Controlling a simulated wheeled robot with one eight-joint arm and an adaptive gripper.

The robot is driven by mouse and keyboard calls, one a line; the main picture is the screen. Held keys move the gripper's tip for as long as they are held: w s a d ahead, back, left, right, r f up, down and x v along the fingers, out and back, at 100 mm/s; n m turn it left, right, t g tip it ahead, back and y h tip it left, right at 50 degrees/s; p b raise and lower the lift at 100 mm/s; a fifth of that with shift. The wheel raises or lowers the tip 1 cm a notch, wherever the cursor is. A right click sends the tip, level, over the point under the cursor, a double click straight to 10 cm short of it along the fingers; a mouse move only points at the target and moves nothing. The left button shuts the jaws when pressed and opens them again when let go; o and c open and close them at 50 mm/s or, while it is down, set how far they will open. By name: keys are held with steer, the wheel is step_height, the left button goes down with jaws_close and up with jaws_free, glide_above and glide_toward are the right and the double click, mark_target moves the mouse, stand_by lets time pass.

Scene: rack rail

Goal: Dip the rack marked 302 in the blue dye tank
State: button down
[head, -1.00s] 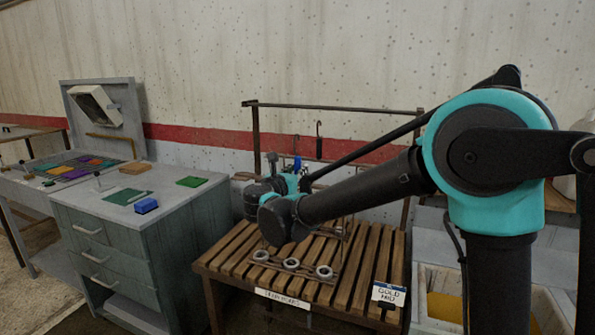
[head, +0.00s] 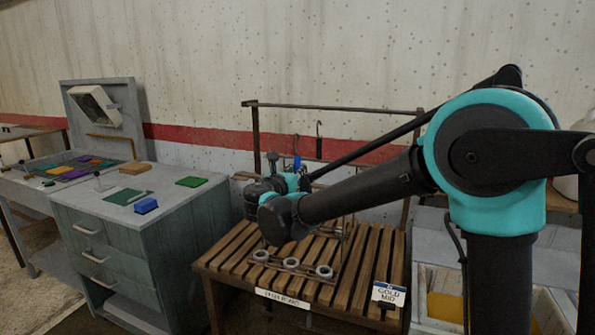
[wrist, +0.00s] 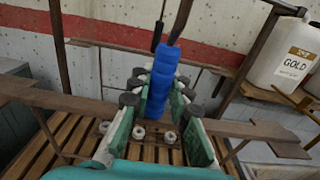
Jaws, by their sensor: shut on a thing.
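My gripper (wrist: 162,92) is shut on a blue ribbed grip (wrist: 160,66), which stands between its pale green fingers in the wrist view. In the head view my gripper (head: 291,181) is over the slatted bench, partly hidden by my own arm, with a bit of blue (head: 297,161) above it. A metal rack (head: 291,263) with three rings along its near side stands on the bench below; its rings also show in the wrist view (wrist: 138,134). My arm hides much of the rack. I can read no 302 mark, and no blue dye tank is identifiable.
The wooden bench (head: 368,262) has a "GOLD MID" card (head: 389,293) at its front. A dark rail (head: 335,106) with hooks stands behind. A grey cabinet (head: 110,240) is left, a bin (head: 430,325) right. A gold-labelled jug (wrist: 285,62) stands right in the wrist view.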

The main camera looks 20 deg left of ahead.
mark_target(296, 160)
steer(key=shift+r, duration=1.55)
steer(key=s, duration=0.9)
steer(key=shift+a, duration=0.35)
steer(key=c, duration=2.1)
jaws_free()
steer(key=shift+c, duration=0.2)
jaws_close()
